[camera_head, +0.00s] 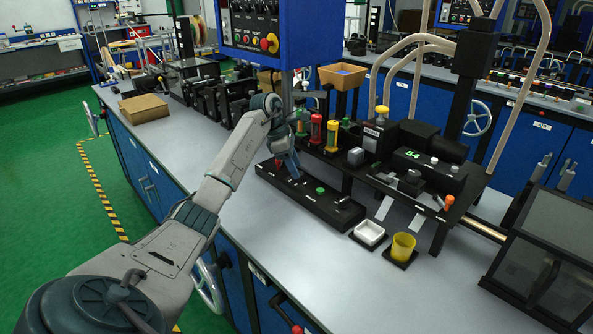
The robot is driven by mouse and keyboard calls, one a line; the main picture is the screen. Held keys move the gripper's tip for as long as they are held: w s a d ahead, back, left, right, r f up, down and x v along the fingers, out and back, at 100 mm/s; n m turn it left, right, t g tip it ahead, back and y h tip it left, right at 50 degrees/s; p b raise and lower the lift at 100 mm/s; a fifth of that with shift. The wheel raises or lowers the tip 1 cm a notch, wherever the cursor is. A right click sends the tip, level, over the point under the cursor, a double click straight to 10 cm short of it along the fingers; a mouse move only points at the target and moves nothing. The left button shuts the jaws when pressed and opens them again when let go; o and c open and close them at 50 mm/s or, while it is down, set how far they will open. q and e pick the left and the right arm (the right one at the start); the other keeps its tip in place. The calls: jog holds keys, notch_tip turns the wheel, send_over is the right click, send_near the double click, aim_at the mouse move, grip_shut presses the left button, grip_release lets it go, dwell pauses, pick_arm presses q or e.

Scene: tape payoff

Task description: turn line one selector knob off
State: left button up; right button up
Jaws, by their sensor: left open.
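A long black control box (315,207) lies on the grey bench. It carries a red part (278,163) near its far end, a green button (320,190) and a small dark knob (343,201) near its close end. Labels are too small to read, so I cannot tell which control is the line one selector. My left gripper (288,170) is over the far part of the box, pointing down, open, with nothing visible in it. Its fingers partly hide the controls there; contact is unclear. My right gripper is not in view.
A blue panel (315,30) with several knobs and a red-yellow emergency button (269,43) hangs above. A black machine (420,150) stands right of the box. A white dish (369,232) and yellow cup (403,246) sit close by.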

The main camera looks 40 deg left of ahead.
pick_arm(q)
jog(key=v, duration=0.9)
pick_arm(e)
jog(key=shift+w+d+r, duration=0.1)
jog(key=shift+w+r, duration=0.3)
pick_arm(q)
jog(key=shift+d, duration=0.1)
